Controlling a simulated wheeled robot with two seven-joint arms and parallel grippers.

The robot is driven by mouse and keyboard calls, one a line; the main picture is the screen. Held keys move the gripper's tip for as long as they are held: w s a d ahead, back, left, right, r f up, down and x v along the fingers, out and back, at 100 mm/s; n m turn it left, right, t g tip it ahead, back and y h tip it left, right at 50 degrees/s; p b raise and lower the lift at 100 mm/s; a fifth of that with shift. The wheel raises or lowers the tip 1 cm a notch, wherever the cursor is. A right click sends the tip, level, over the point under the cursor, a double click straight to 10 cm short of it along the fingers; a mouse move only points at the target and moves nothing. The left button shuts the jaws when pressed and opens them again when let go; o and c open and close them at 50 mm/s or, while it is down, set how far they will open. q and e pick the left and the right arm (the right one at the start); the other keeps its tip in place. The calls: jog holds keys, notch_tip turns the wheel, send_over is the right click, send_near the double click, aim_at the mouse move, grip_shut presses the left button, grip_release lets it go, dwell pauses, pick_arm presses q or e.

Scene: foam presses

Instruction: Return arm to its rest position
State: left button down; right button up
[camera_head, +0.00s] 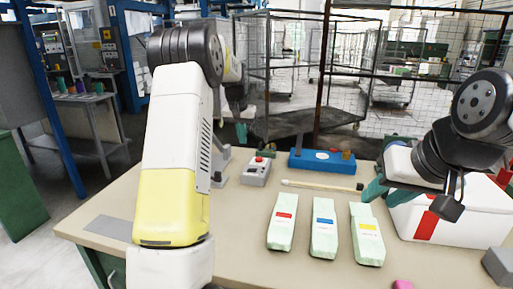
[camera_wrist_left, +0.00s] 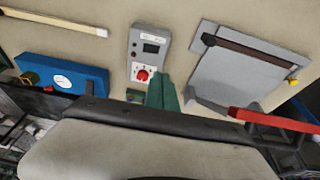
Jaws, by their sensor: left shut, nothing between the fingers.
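My left arm, white and yellow, rises across the left of the head view. Its gripper (camera_head: 241,133) is beyond the table's back edge. In the left wrist view the teal fingers (camera_wrist_left: 164,93) are together and empty, in front of the grey control box (camera_wrist_left: 149,55) with a red button.
Three pale green packs with red (camera_head: 282,230), blue (camera_head: 323,238) and yellow (camera_head: 367,244) labels lie on the table (camera_head: 240,235). Behind them are a thin stick (camera_head: 320,185) and a blue fixture (camera_head: 320,161). A grey press (camera_wrist_left: 240,70) shows in the wrist view. Wire cages stand beyond.

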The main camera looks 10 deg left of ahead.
pick_arm(q)
jog(key=shift+s+a+r, duration=0.15)
jog(key=shift+r, duration=0.4)
jog(key=s+d+r+t+h, duration=0.1)
jog(key=s+d+r, duration=0.1)
jog(key=s+r, duration=0.5)
jog(key=s+d+r+t, duration=0.1)
jog(key=s+d+r, duration=0.25)
jog(key=s, duration=0.75)
jog(key=s+d+f, duration=0.1)
jog(key=s+d, duration=0.1)
jog(key=s, duration=0.9)
jog(key=s+d+f+t+h, duration=0.1)
jog(key=s+d+f, duration=0.1)
jog(key=s, duration=0.9)
jog(key=shift+f, duration=0.15)
jog(key=shift+a, duration=0.15)
